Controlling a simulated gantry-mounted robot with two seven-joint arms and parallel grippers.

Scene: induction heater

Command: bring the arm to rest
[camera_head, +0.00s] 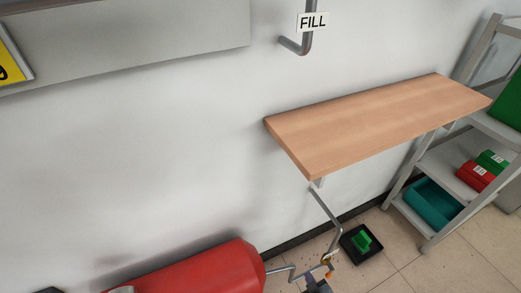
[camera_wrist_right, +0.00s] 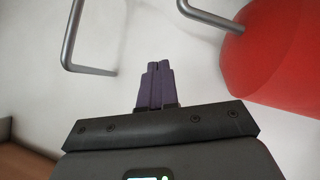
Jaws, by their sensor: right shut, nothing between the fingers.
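My right gripper (camera_head: 316,281) is at the bottom edge of the head view, just right of the red tank (camera_head: 205,271) and close to the lower end of a bent grey pipe (camera_head: 322,205). In the right wrist view its two purple fingers (camera_wrist_right: 155,82) are together, with nothing between them. The pipe (camera_wrist_right: 72,35) and the red tank (camera_wrist_right: 285,50) appear beyond the fingers there, apart from them in the picture. My left gripper is not in either view.
A wooden shelf (camera_head: 375,122) juts from the white wall above and right of the gripper. A black tray with a green piece (camera_head: 362,241) lies on the floor. A grey rack (camera_head: 410,190) with coloured bins stands at the right. A pipe labelled FILL (camera_head: 313,22) is above.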

